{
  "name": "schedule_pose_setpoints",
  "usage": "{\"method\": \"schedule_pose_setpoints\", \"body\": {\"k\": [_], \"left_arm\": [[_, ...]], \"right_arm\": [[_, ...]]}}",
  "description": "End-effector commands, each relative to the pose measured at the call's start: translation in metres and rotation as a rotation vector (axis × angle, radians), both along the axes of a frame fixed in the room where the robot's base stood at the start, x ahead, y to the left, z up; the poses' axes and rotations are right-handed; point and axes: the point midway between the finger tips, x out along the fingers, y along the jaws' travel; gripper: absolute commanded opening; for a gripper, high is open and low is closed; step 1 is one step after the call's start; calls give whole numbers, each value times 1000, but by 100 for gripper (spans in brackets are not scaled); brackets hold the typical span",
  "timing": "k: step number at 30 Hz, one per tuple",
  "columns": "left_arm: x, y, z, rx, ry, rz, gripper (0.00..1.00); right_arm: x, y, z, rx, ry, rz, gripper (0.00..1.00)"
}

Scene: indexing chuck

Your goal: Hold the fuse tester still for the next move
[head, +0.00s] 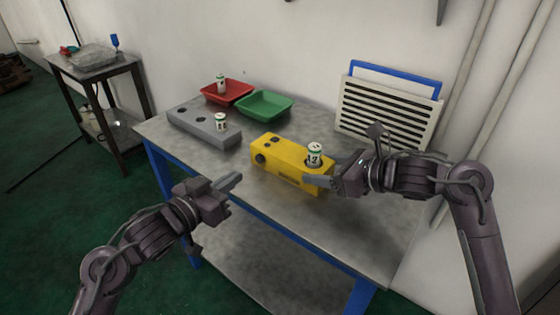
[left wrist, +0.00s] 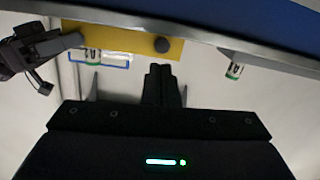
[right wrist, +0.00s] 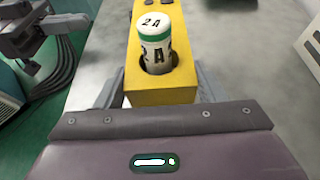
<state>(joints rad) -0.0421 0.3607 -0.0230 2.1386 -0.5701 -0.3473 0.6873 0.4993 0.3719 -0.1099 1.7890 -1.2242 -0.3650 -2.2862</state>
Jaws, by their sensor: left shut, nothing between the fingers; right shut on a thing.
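The yellow fuse tester (head: 280,158) stands on the grey table, with a dark round knob (head: 259,158) on its left end. A white fuse (head: 314,152) with a green band, marked 2 A, stands upright in the hole at its right end; it shows large in the right wrist view (right wrist: 157,45). My right gripper (right wrist: 160,88) is shut on the tester's right end, one finger on each side. My left gripper (head: 233,182) is shut and empty, in front of the tester and apart from it. Its closed fingers show in the left wrist view (left wrist: 162,82).
A grey block (head: 190,124) with holes lies left of the tester, with a fuse (head: 221,122) upright at its right end. Behind are a red tray (head: 240,98) holding a fuse (head: 221,84) and an empty green tray (head: 264,106). A slatted panel (head: 385,112) leans by the wall.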

Motion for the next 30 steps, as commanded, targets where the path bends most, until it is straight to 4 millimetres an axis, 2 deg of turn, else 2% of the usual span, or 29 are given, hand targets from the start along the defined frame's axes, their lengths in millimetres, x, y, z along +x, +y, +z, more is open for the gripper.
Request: {"method": "schedule_pose_setpoints", "body": {"k": [3,7,18,30], "left_arm": [[6,-16,12,110,41,60,0],[5,-20,14,222,108,167,0],[-21,12,1,409,276,458,0],[-26,19,-2,428,302,499,0]], "right_arm": [[0,0,0,0,0,0,34],[0,0,0,0,0,0,34],[0,0,0,0,0,0,34],[0,0,0,0,0,0,34]]}}
